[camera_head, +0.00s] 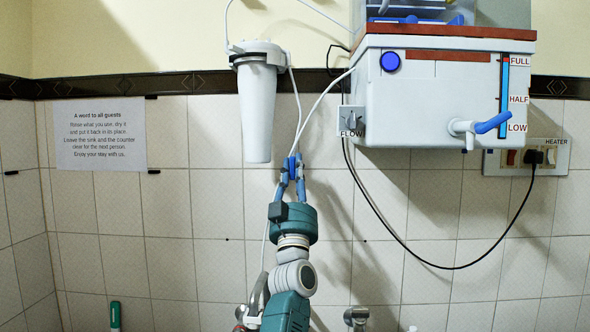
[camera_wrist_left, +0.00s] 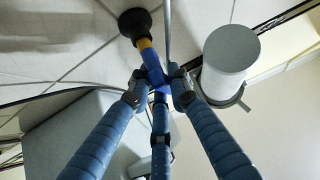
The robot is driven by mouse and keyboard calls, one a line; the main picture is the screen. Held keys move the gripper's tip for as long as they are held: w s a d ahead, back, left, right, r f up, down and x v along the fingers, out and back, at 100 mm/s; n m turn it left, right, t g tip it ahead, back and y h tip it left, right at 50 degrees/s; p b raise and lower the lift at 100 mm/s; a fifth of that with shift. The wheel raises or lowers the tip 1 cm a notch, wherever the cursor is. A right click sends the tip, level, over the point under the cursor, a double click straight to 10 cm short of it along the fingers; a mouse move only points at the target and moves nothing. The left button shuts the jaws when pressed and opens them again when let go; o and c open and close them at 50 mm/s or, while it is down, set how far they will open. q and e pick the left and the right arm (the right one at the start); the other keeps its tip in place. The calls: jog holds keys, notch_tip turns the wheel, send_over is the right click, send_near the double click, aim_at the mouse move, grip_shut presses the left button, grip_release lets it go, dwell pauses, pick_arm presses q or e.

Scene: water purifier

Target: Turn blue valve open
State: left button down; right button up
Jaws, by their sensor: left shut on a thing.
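The blue valve (camera_head: 292,164) sits by the tiled wall below the white filter cylinder, with a thin white tube beside it. In the left wrist view the blue valve (camera_wrist_left: 154,68) has a yellow-brass stem and a round black base. My left gripper (camera_head: 291,181) reaches up to it from below, with blue fingers. In the left wrist view the left gripper (camera_wrist_left: 160,86) is shut on the valve's blue part, whose lower end is partly hidden by the fingertips. My right gripper is in neither view.
The white filter cylinder (camera_head: 257,110) hangs above left of the valve. The purifier box (camera_head: 430,95), with a blue-levered tap (camera_head: 490,123), is at the upper right. A black cable (camera_head: 440,267) loops to the heater socket (camera_head: 527,158). A notice (camera_head: 100,135) is on the left wall.

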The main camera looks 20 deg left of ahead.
aim_at(294, 174)
pick_arm(q)
jog(key=c, duration=1.6)
grip_release()
jog(key=shift+f, duration=0.1)
jog(key=v, duration=0.7)
jog(key=shift+s+f, duration=0.15)
jog(key=shift+f, duration=0.05)
